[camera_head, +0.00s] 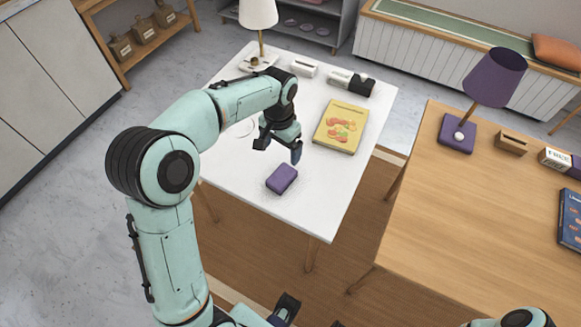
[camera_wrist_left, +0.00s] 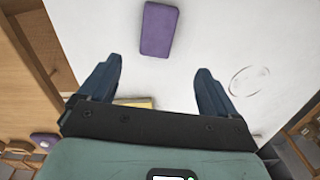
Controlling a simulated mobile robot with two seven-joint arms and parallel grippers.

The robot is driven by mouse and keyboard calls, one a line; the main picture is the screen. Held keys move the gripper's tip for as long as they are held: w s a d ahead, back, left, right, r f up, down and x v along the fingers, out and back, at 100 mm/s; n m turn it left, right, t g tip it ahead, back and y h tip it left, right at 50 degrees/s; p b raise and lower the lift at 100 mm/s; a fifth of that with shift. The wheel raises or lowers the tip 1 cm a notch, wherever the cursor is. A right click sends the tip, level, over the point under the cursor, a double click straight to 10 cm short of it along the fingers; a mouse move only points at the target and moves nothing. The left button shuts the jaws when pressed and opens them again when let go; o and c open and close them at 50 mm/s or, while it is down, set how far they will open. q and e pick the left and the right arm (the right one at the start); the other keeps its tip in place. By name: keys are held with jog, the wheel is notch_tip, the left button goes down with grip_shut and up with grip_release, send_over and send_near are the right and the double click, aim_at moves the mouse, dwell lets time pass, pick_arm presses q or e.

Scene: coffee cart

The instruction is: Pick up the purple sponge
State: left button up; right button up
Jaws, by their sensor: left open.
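The purple sponge (camera_head: 282,179) lies flat on the white table (camera_head: 310,207) near its front edge. In the left wrist view the sponge (camera_wrist_left: 159,29) is at the top, ahead of the fingertips and roughly between their lines. My left gripper (camera_head: 279,148) hangs above the table, just behind the sponge. It is open and empty, with a wide gap between its fingers in the left wrist view (camera_wrist_left: 157,84), and does not touch the sponge. Dark parts at the bottom edge of the head view look like my right gripper (camera_head: 287,307), mostly cut off.
A yellow book (camera_head: 340,127) lies right of the left gripper. A lamp (camera_head: 258,18), a small white box (camera_head: 304,68) and a black-and-white box (camera_head: 350,83) stand at the back. A wooden table (camera_head: 440,222) with a purple lamp (camera_head: 495,78) is to the right. The table around the sponge is clear.

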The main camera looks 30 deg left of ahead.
pick_arm(q)
jog(key=b, duration=0.1)
send_over(282, 175)
jog(key=f, duration=0.7)
jog(key=shift+a, duration=0.25)
jog(key=shift+s+d+f+b, duration=0.1)
jog(key=shift+d+f+b, duration=0.1)
jog(key=shift+f, duration=1.3)
jog(key=shift+s+d+f+b, duration=0.1)
jog(key=shift+f+b, duration=0.05)
jog(key=shift+f, duration=1.3)
jog(key=shift+w, duration=0.1)
jog(key=c, duration=1)
